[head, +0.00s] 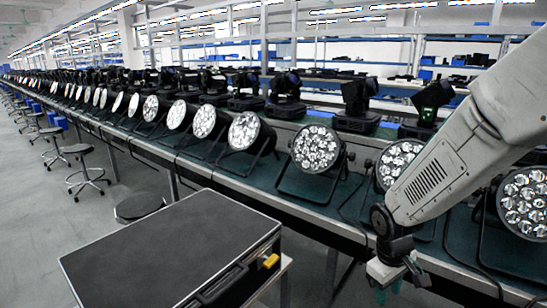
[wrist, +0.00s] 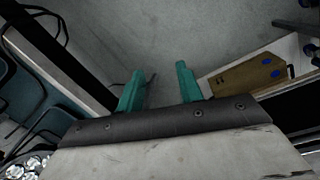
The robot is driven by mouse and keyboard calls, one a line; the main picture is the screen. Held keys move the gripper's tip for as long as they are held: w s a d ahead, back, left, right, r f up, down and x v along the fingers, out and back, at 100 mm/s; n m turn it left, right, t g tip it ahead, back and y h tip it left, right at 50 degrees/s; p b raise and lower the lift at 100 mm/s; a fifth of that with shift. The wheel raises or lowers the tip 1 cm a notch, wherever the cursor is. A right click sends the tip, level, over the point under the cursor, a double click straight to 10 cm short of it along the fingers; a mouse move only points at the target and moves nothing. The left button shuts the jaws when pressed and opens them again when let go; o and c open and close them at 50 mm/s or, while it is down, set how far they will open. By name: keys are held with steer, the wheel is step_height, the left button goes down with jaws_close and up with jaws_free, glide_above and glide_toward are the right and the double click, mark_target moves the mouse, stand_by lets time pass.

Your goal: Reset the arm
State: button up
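My arm reaches in from the right in the head view and hangs down in front of the bench. My gripper (head: 388,287) is at its lower end, low at the bottom edge of the picture. In the wrist view my gripper (wrist: 160,88) shows two green fingers set apart with bare grey floor between them. Nothing is held. The nearest par cans, a round LED lamp (head: 315,149) and another (head: 398,163) partly behind my arm, stand on the bench beyond the gripper.
A long dark green bench (head: 290,184) carries a row of par cans and moving-head lights. A black case (head: 170,255) with a yellow latch stands at the front left. Stools (head: 80,165) line the aisle at left. Bare floor (wrist: 160,30) lies beneath the gripper.

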steer(key=s+r+m+t+y, duration=0.1)
steer(key=s+r+m, duration=0.4)
steer(key=s+r, duration=1.5)
steer(key=shift+s+a+r+m+y, duration=0.15)
steer(key=shift+s+m+y, duration=0.15)
steer(key=shift+m, duration=0.1)
